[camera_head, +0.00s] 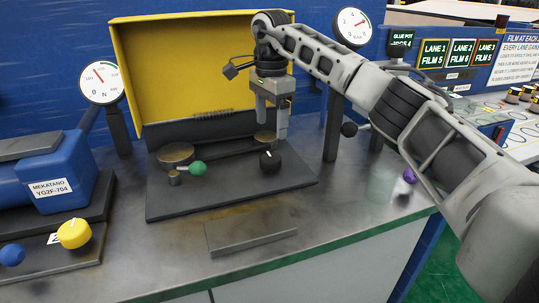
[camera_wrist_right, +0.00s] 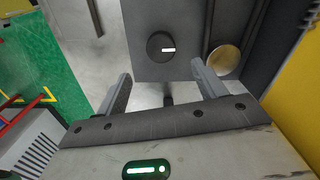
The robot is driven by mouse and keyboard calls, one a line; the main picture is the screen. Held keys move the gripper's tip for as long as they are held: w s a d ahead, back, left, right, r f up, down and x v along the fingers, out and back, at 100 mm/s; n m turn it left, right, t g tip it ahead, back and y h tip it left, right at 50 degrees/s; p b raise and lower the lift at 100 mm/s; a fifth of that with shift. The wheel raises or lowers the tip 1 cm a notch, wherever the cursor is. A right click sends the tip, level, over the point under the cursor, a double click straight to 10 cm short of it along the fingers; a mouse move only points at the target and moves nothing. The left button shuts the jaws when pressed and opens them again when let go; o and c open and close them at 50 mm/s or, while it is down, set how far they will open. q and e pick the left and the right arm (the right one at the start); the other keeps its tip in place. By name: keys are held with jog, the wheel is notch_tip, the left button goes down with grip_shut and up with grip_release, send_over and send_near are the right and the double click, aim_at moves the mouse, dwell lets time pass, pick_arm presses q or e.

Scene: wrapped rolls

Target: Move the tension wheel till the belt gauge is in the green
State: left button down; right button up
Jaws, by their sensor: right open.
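A round white gauge marked N (camera_head: 100,83) stands on a post at the left. Its red needle points up and left, left of the green arc at the upper right of the dial. A black knob with a white mark (camera_head: 270,162) sits on the dark plate in front of the yellow guard. It also shows in the wrist view (camera_wrist_right: 160,46). I cannot tell for sure that this knob is the tension wheel. My right gripper (camera_head: 272,122) is open and empty above the knob, apart from it. Its two fingers also show in the wrist view (camera_wrist_right: 161,73). My left gripper is out of view.
A green knob (camera_head: 197,168) and belt pulleys (camera_head: 176,153) lie left of the black knob. The yellow guard (camera_head: 185,70) stands behind. A second gauge (camera_head: 352,26) stands right. A blue motor unit (camera_head: 52,180) and yellow knob (camera_head: 74,233) are at left.

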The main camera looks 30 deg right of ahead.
aim_at(271, 157)
notch_tip(271, 157, down, 10)
jog(key=shift+r, duration=0.2)
jog(key=c, duration=1)
